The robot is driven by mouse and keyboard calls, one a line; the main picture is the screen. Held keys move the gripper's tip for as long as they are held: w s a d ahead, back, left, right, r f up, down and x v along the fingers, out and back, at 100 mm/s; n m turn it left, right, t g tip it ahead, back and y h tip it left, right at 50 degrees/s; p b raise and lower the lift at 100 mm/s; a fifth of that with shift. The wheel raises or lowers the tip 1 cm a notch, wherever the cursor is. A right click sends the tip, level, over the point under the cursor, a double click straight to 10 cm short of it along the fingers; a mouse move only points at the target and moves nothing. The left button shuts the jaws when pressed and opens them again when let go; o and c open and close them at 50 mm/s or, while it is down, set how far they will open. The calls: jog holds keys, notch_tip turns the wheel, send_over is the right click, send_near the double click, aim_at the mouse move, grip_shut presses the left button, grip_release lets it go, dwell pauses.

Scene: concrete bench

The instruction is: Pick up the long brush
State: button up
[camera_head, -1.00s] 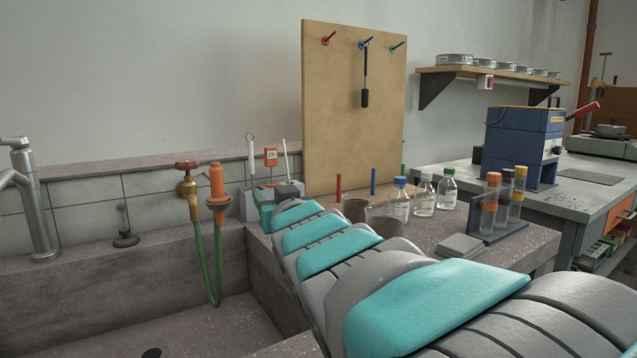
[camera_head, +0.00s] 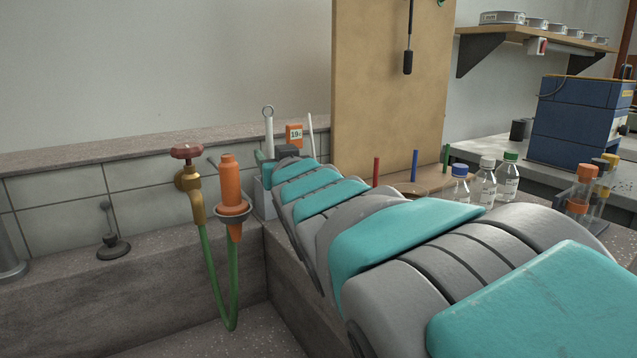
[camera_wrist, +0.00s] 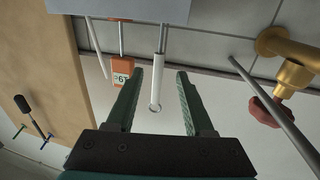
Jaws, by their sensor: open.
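A white handle with a ring at its end (camera_head: 268,131) stands upright in a grey holder at the bench's back edge. It looks like the long brush, but no bristles show, so I cannot be sure. In the wrist view this white handle (camera_wrist: 157,84) lies between the two fingers of my gripper (camera_wrist: 160,74), with a gap on each side. My gripper is open and empty. In the head view my arm reaches toward the holder (camera_head: 266,201) and hides part of it; the fingers are not clear there.
An orange nozzle (camera_head: 229,185) and brass tap (camera_head: 193,190) stand left. A pegboard (camera_head: 365,95) rises to the right. Bottles (camera_head: 487,184) stand further right.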

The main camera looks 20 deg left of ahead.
aim_at(270, 148)
jog(key=shift+p+x, duration=0.45)
jog(key=shift+x, duration=2.1)
jog(key=shift+d+r, duration=0.15)
jog(key=shift+r, duration=0.05)
jog(key=shift+c, duration=0.2)
grip_shut()
